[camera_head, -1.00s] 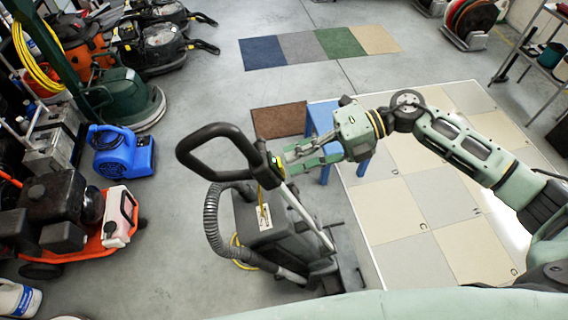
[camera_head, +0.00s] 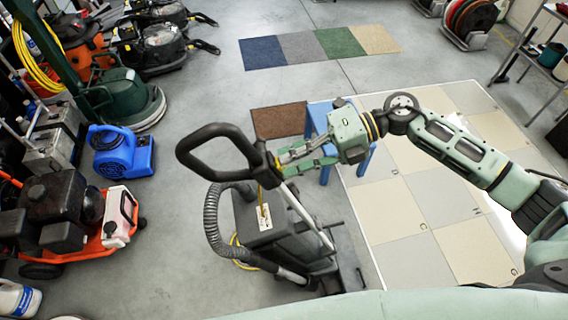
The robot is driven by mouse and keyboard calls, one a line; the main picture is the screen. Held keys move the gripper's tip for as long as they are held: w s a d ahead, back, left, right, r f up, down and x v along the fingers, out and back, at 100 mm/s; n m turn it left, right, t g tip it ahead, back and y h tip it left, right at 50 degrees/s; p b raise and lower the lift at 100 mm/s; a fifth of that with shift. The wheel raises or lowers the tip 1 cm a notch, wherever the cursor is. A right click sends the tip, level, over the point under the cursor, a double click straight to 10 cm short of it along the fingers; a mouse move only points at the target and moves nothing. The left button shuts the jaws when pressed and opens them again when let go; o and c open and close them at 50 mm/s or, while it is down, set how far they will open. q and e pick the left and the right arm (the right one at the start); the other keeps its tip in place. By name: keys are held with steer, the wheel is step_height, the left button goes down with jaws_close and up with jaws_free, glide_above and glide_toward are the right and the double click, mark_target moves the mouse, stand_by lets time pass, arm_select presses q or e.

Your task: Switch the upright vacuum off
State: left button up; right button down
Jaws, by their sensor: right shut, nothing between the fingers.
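The upright vacuum (camera_head: 262,238) stands on the grey floor in the middle of the head view. It has a dark body, a ribbed hose and a black loop handle (camera_head: 203,137) on a slanted pole. My right gripper (camera_head: 283,166) is at the top of the pole, just right of the lower end of the loop handle. Its fingers are shut with nothing between them, and the tips are close to or touching the handle's base. I cannot tell contact exactly. The switch itself is not clear to see. My left gripper is not in view.
A blue stool (camera_head: 322,118) stands behind my right gripper. A brown mat (camera_head: 278,121) and a row of coloured mats (camera_head: 300,48) lie on the floor. A blue blower (camera_head: 122,152) and an orange machine (camera_head: 110,232) stand at the left. Tiled panels (camera_head: 425,205) lie at right.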

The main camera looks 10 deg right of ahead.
steer(key=v, duration=0.6)
steer(key=shift+b, duration=0.35)
stand_by(0.4)
